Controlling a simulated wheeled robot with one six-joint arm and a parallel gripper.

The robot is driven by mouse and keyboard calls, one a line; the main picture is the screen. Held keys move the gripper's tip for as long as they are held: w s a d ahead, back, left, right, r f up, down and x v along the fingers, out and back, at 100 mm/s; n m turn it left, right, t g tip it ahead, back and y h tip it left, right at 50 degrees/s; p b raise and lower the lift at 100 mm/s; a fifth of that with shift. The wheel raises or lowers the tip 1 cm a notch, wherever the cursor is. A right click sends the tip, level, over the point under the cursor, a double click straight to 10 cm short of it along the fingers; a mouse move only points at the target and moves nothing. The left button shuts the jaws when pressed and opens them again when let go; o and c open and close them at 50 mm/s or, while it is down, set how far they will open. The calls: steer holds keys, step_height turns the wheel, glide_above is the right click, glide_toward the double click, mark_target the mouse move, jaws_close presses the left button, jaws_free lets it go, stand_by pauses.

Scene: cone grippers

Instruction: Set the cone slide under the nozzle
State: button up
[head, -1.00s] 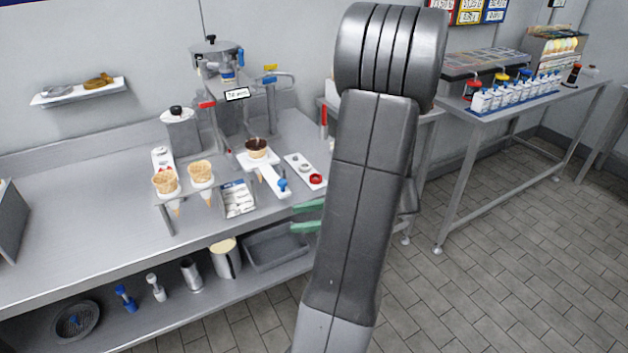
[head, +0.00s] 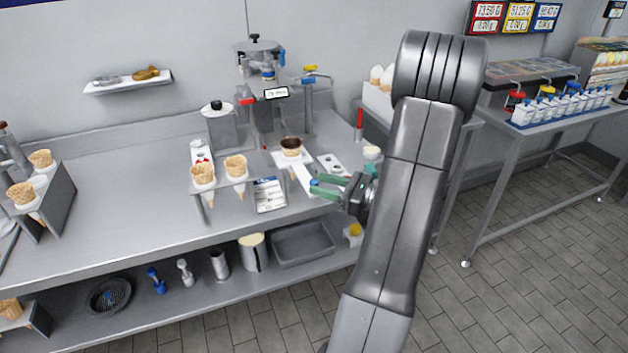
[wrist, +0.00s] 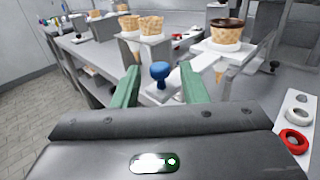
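The cone slide (head: 306,180) is a white plate with a long arm reaching towards the counter front. It holds a cone with a dark chocolate rim (head: 291,146), also in the wrist view (wrist: 226,35). A blue knob (wrist: 160,71) stands at the slide's front end. My gripper (head: 325,186) has green fingers and is open. In the wrist view my gripper (wrist: 160,75) has one finger on each side of the knob, with gaps showing. The machine (head: 262,75) with a red lever stands behind the slide. I cannot clearly make out its nozzle.
Two empty cones stand in a rack (head: 218,186) left of the slide, beside a labelled tray (head: 269,194). A white strip with rings (wrist: 293,122) lies right of my gripper. A lower shelf (head: 205,295) holds tools and a grey bin. The counter's left middle is clear.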

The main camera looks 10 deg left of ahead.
mark_target(314, 181)
steer(key=shift+w+a, duration=0.15)
steer(key=shift+a, duration=0.65)
steer(key=shift+w+a, duration=0.15)
steer(key=shift+a, duration=0.6)
jaws_close()
steer(key=w+a, duration=0.1)
steer(key=w, duration=0.1)
steer(key=w+a, duration=0.3)
steer(key=w, duration=0.1)
steer(key=shift+w+a+p, duration=0.25)
steer(key=shift+w+p, duration=0.15)
jaws_free()
steer(key=shift+d, duration=0.1)
